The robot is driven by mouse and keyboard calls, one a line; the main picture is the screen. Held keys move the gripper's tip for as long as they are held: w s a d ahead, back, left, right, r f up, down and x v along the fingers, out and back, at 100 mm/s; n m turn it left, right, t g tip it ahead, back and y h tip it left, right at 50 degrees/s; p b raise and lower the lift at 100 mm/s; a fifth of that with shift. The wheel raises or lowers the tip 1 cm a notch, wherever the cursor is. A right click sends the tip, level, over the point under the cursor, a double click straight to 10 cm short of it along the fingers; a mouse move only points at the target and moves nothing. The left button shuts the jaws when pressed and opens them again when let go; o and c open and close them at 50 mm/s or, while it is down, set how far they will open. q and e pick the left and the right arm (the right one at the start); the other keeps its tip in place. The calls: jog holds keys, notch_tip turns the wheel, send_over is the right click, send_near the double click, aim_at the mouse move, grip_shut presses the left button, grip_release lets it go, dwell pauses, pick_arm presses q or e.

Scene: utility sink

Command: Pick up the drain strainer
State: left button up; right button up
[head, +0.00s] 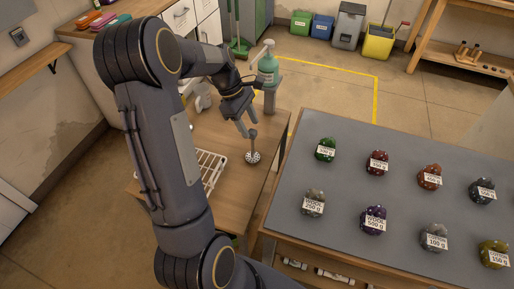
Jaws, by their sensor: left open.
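The drain strainer (252,157), a small round metal piece with a pale upright stem, is on the wooden table top near its right edge. My left gripper (245,130) reaches down from my dark arm, with its fingers pointing at the top of the stem. The fingers are apart and sit just above or beside the stem; I cannot tell whether they touch it. The strainer appears to rest on the table. My right gripper is not in view.
A white rack (209,168) lies left of the strainer, partly hidden by my arm. A grey-topped table (335,228) with several labelled yarn-like balls is to the right, across a narrow gap.

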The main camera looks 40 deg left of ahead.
aim_at(251, 131)
pick_arm(q)
jog(key=x, duration=0.5)
jog(key=shift+d+f+p, duration=0.15)
jog(key=shift+f+p, duration=0.2)
jog(key=shift+f, duration=0.05)
grip_shut()
